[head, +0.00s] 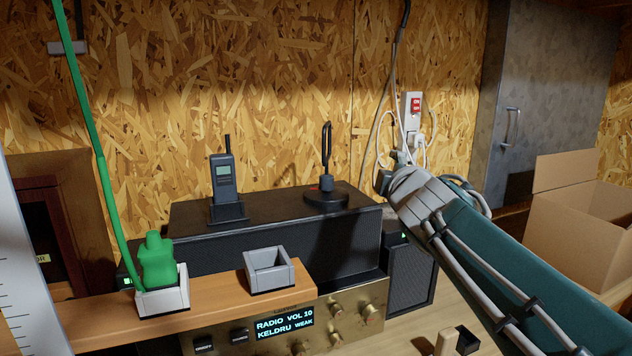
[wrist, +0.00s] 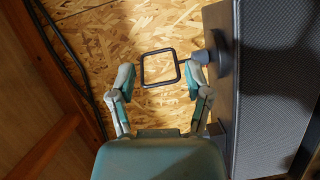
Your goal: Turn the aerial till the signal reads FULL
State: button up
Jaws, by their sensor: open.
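The aerial (head: 326,184) is a dark upright loop on a round base, standing on the long black speaker box (head: 275,222). In the wrist view the square loop of the aerial (wrist: 143,70) lies ahead, between the lines of my fingers, with its grey stem to the right. My gripper (head: 386,181) is open and empty, right of the aerial in the head view; its fingers also show in the wrist view (wrist: 162,74). I see no clear contact with the loop. The radio display (head: 285,324) reads "RADIO VOL 10" and "KELDRU WEAK".
A handheld radio (head: 223,178) stands left of the aerial. A green bottle-shaped thing (head: 158,262) and a small empty grey tray (head: 269,270) are on the wooden shelf (head: 215,306). A wall socket with cables (head: 411,115) is behind my gripper; an open carton (head: 575,225) is at right.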

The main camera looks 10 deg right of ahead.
jog(key=w+a+r+n+y, duration=0.3)
jog(key=w+r+n+y, duration=0.5)
jog(key=n, duration=0.9)
notch_tip(320, 180, down, 4)
jog(key=w+n+g+y, duration=0.3)
jog(key=n+y, duration=0.2)
jog(key=n, duration=0.3)
jog(key=n+g, duration=0.5)
jog(key=n, duration=0.1)
send_near(319, 190)
jog(key=r, duration=0.2)
jog(key=shift+s+d+r, duration=0.1)
jog(key=shift+d+r, duration=0.2)
jog(key=shift+r, duration=0.1)
jog(key=shift+f, duration=0.15)
jog(key=x, duration=1)
jog(key=shift+w+a+f, duration=0.2)
jog(key=shift+w+a, duration=0.05)
grip_shut()
